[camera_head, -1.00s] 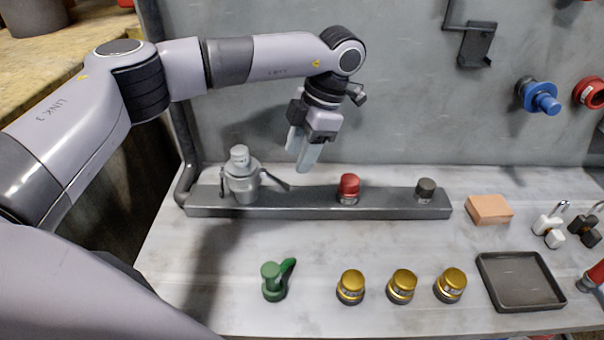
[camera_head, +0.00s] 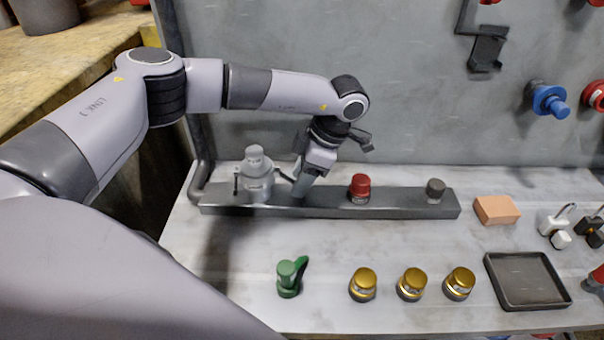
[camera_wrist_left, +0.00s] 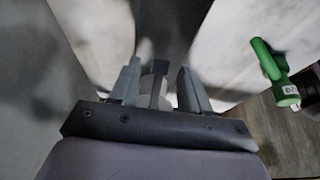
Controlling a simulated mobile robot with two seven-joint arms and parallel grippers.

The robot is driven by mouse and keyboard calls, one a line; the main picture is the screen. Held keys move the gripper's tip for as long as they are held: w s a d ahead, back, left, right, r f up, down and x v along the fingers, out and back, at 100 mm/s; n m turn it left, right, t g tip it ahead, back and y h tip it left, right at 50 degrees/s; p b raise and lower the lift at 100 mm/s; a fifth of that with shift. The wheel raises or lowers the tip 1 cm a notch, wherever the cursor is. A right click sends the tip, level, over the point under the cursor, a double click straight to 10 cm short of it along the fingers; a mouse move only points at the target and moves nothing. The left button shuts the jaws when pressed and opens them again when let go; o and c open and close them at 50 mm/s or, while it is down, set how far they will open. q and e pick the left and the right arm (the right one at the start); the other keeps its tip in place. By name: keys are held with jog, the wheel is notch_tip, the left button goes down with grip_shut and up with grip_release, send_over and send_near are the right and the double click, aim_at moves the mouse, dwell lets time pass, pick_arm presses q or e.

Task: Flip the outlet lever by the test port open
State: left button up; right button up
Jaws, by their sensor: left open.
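The grey valve (camera_head: 257,175) stands upright at the left end of the dark manifold bar (camera_head: 408,205). A thin dark lever (camera_head: 285,175) sticks out from its right side; its outer end is partly hidden by my gripper. My left gripper (camera_head: 302,184) points down just right of the valve, at the lever's end, with its fingers open. In the left wrist view, the open fingers (camera_wrist_left: 160,85) stand either side of a narrow dark bar and a pale part; contact cannot be told. My right gripper is not in view.
A red cap (camera_head: 360,187) and a dark cap (camera_head: 435,190) sit further right on the bar. A green levered fitting (camera_head: 290,277), several gold caps (camera_head: 412,284), a black tray (camera_head: 525,281) and an orange block (camera_head: 496,210) lie on the bench. A wall stands behind.

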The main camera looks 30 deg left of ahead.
pick_arm(q)
grip_shut()
